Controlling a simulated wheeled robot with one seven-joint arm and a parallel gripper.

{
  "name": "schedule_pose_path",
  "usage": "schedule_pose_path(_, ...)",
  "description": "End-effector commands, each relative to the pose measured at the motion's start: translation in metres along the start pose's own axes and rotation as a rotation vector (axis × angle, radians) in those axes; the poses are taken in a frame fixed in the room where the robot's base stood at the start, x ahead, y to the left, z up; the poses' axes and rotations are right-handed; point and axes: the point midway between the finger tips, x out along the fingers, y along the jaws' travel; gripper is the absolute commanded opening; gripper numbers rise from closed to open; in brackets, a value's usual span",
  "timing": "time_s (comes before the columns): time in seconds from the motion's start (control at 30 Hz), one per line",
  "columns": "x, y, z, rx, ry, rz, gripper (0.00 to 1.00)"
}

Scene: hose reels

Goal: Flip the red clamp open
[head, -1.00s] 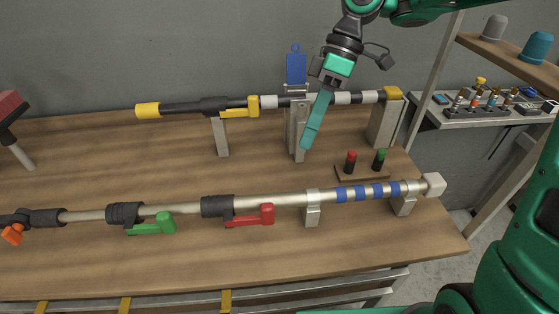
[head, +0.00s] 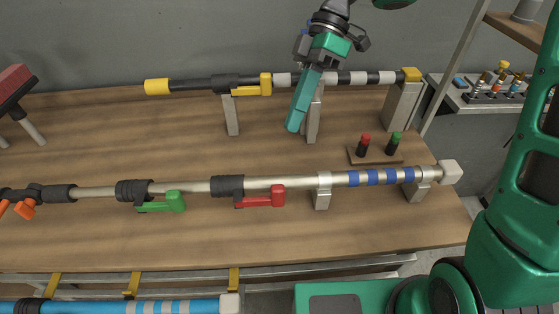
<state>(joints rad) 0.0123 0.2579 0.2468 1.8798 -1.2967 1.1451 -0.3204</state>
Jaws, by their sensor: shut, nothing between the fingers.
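The red clamp (head: 262,198) hangs below a black sleeve (head: 228,186) on the silver pipe along the front of the table. Its red lever points right, along the pipe. My gripper (head: 293,128) is shut and empty, its teal fingers pointing down. It is above and behind the red clamp, apart from it, in front of the back pipe in the picture.
A green clamp (head: 165,203) sits left on the same silver pipe, with an orange clamp (head: 24,208) at the far left. A yellow clamp (head: 254,88) is on the back pipe. A small base with red (head: 365,140) and green (head: 396,142) knobs stands at right.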

Motion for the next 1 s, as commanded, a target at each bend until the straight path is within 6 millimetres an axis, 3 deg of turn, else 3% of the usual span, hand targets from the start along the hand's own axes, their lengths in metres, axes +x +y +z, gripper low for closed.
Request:
schedule_pose_path(0.4,0.079,-0.002,0.0,0.0,-0.003,-0.004,0.0)
schedule_pose_path(0.7,0.091,-0.032,0.0,0.0,-0.001,0.0,0.0)
schedule_pose_path(1.0,0.093,-0.035,0.0,0.0,-0.001,0.0,0.0)
